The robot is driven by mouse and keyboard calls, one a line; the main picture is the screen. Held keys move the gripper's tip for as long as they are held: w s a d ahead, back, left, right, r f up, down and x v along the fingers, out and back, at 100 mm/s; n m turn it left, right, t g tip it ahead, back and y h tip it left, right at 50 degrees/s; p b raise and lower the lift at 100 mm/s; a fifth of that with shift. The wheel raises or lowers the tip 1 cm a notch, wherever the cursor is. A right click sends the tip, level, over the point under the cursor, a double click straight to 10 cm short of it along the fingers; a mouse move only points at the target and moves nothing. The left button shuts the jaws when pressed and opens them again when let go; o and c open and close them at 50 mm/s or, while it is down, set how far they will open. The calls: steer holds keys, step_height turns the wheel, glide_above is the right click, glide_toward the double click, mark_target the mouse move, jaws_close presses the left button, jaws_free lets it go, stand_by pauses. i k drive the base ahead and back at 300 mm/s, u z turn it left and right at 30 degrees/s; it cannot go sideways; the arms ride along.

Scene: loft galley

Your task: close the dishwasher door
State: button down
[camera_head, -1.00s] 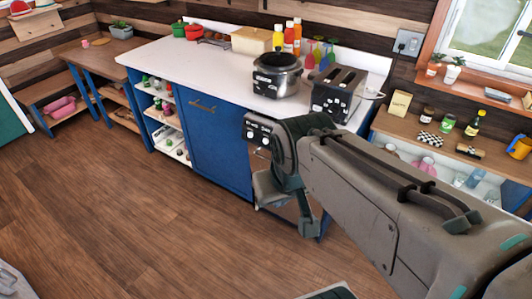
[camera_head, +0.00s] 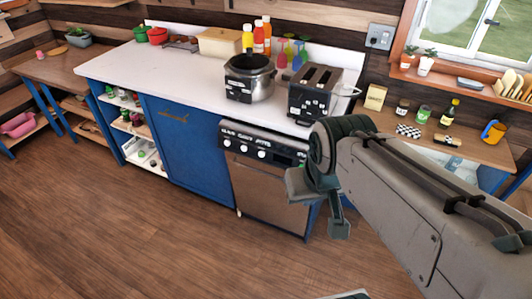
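The dishwasher (camera_head: 262,150) is set under the white counter, with a dark control strip and white knobs above. Its steel door (camera_head: 268,197) looks upright and near flush with the blue cabinet; I cannot tell whether it is fully shut. My grey arm comes in from the right and hides the appliance's right edge. My gripper (camera_head: 320,207) is at the arm's dark green end, in front of the door's right side in the picture. I see no object in it. The frames do not show clearly whether its fingers are open, or whether it touches the door.
A blue cabinet door (camera_head: 185,150) and open shelves (camera_head: 135,125) are to the left. A pot (camera_head: 250,78) and toaster (camera_head: 318,92) stand on the counter (camera_head: 165,70). A wooden table (camera_head: 480,148) with jars is at the right. The wooden floor (camera_head: 120,225) is clear.

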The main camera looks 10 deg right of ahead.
mark_target(259, 188)
steer(key=u, duration=0.25)
steer(key=i, duration=0.85)
steer(key=u, duration=0.8)
